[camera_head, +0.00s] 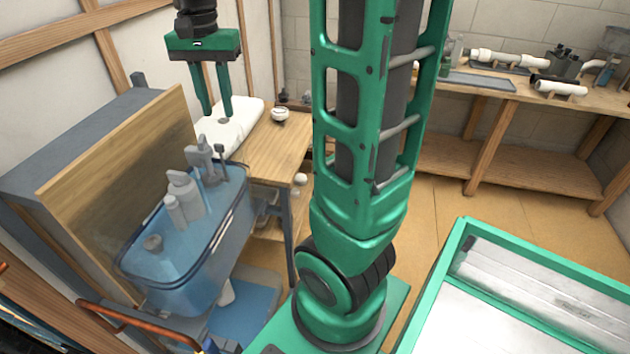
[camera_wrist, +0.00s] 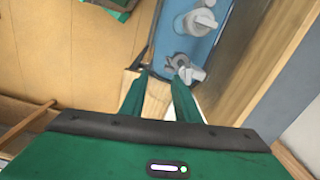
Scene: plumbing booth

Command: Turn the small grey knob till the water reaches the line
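A translucent blue tank (camera_head: 185,285) stands at the left in the head view, with grey fittings inside. I cannot tell which is the small grey knob. My gripper (camera_head: 215,114) points down above and beyond the far end, its fingers apart and empty. In the wrist view, a grey fitting (camera_wrist: 188,70) shows just past the fingertips, apart from them as far as I can tell. I cannot make out the water level or the line.
A wooden board (camera_head: 130,165) rises behind the tank. A wooden bench (camera_head: 262,150) holds a white cloth (camera_head: 232,125) and a small white round item (camera_head: 280,115). A workbench (camera_head: 560,105) with pipes is at the back right. A green-edged tray (camera_head: 480,320) is at front right.

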